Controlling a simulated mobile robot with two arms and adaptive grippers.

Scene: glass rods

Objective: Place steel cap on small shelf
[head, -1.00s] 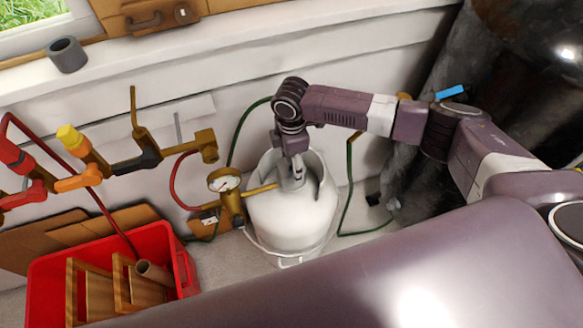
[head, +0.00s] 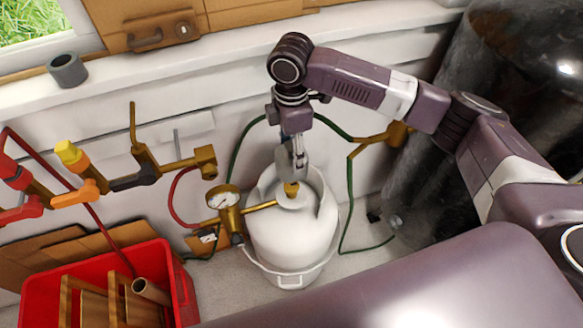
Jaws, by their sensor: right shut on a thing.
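My right gripper (head: 292,168) points down above the white gas cylinder (head: 290,232). It is shut on a grey metal piece that looks like the steel cap (head: 284,160); the fingers hide part of it. Directly below, the brass valve stub (head: 291,189) on the cylinder's top shows bare inside the raised collar. A small white shelf (head: 190,127) juts from the wall left of the gripper, behind brass pipework. My left gripper is not in view.
A pressure gauge (head: 222,197) and brass pipe sit left of the cylinder. A red crate (head: 180,285) with wooden pieces stands at lower left. A grey ring (head: 67,70) rests on the windowsill. A dark tank (head: 510,90) stands right.

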